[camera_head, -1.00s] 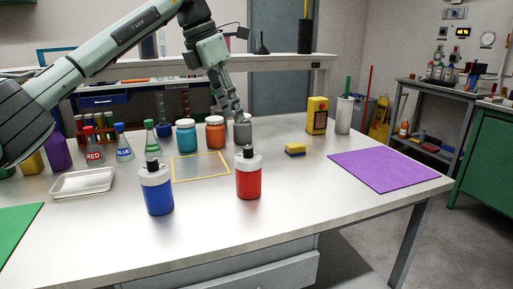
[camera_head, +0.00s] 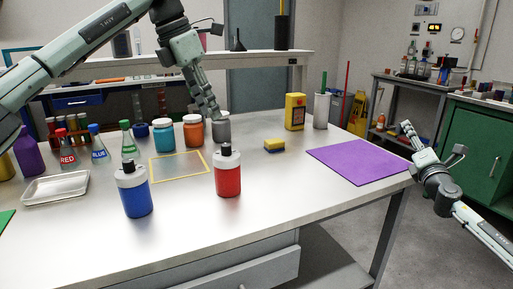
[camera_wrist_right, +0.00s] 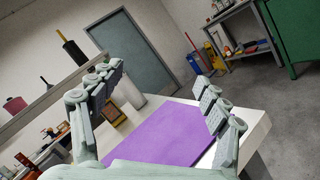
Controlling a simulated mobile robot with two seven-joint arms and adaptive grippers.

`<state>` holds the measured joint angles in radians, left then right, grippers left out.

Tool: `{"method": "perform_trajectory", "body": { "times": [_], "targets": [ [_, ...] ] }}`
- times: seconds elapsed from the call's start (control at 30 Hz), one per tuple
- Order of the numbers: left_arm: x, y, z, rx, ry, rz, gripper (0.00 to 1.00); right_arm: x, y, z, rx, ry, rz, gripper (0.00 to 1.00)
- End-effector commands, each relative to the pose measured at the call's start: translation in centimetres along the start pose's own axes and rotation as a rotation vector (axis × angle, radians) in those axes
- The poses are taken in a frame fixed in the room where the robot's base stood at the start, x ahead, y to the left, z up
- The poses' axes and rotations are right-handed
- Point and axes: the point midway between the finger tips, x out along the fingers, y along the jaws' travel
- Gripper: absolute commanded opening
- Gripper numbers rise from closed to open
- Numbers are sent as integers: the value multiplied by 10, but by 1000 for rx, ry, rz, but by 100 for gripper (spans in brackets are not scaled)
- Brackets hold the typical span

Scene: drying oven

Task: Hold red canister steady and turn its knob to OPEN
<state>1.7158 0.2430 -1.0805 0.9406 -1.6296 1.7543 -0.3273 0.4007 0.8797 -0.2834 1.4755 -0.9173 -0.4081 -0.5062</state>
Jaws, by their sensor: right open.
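The red canister (camera_head: 228,176) stands upright near the front middle of the table, with a white-grey top and a black knob (camera_head: 225,149). A similar blue canister (camera_head: 135,192) stands to its left. My left gripper (camera_head: 211,110) points down just above or behind the grey jar, behind the red canister and apart from it. Its fingers look close together, but whether they are shut is unclear. My right gripper (camera_head: 408,133) is open and empty beyond the table's right edge, far from the canister. In the right wrist view its spread fingers (camera_wrist_right: 160,76) frame the table; no canister shows there.
A purple mat (camera_head: 358,162) covers the right end of the table. Jars, including a grey one (camera_head: 222,129), flasks and a white tray (camera_head: 56,187) stand behind and left. A sponge (camera_head: 274,146) lies behind the red canister, to its right.

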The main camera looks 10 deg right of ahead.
Motion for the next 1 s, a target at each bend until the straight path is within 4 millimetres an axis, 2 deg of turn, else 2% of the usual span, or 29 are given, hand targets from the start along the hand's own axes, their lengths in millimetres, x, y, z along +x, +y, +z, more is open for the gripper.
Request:
{"method": "perform_trajectory", "body": {
  "times": [0.03, 0.27, 0.47, 0.6, 0.7, 0.8, 0.9, 1.0],
  "targets": [
    [0, 0, 0, 0, 0, 0, 34, 3, 26, -21, -17, 43, 44, 76],
    [0, 0, 0, 0, 0, 0, 34, -8, 133, -109, -103, 219, 235, 76],
    [0, 0, 0, 0, 0, 0, 34, -41, 223, -180, -204, 365, 428, 76],
    [0, 0, 0, 0, 0, 0, 34, -79, 281, -228, -298, 463, 581, 76],
    [0, 0, 0, 0, 0, 0, 34, -109, 313, -258, -385, 527, 693, 76],
    [0, 0, 0, 0, 0, 0, 34, -139, 335, -283, -485, 580, 800, 76],
    [0, 0, 0, 0, 0, 0, 34, -163, 346, -301, -568, 619, 882, 76],
    [0, 0, 0, 0, 0, 0, 34, -177, 350, -312, -621, 643, 930, 76]
  ]
}}
